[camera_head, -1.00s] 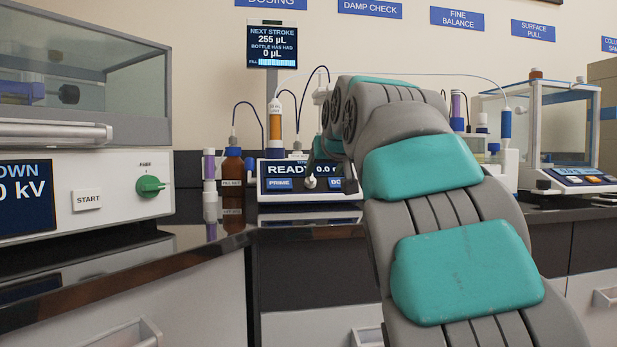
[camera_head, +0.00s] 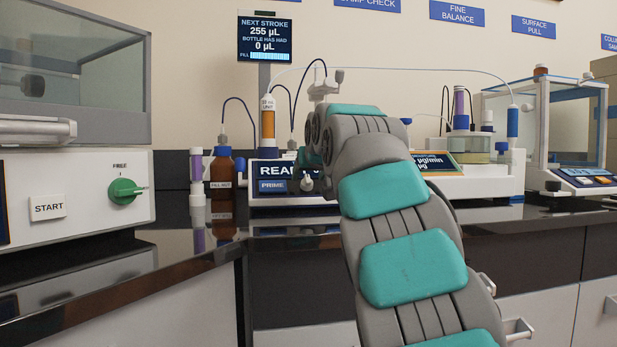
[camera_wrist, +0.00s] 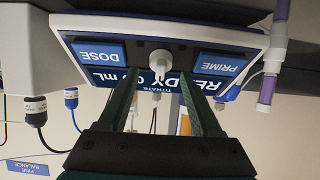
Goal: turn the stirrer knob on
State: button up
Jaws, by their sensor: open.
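A white round knob (camera_wrist: 160,60) sits on the front of the dosing unit (camera_wrist: 242,37), between the DOSE and PRIME buttons, in the upside-down wrist view. I cannot read a stirrer label on it. In the wrist view my gripper (camera_wrist: 157,82) is open and empty. Its two dark green fingers point at the unit's front, with the knob centred between and beyond their tips. I cannot tell the remaining gap. In the head view my arm hides much of the gripper and the right part of the unit's display (camera_head: 272,170).
At left stands a tester with a green knob (camera_head: 125,191) and a START button (camera_head: 47,207). A brown bottle (camera_head: 222,168) and a purple-and-white vial (camera_head: 197,172) stand left of the unit. A titration cell (camera_head: 468,145) and a glass balance (camera_head: 570,125) are at right.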

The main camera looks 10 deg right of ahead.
jog(key=shift+w+f, duration=0.3)
jog(key=shift+w, duration=0.35)
grip_shut()
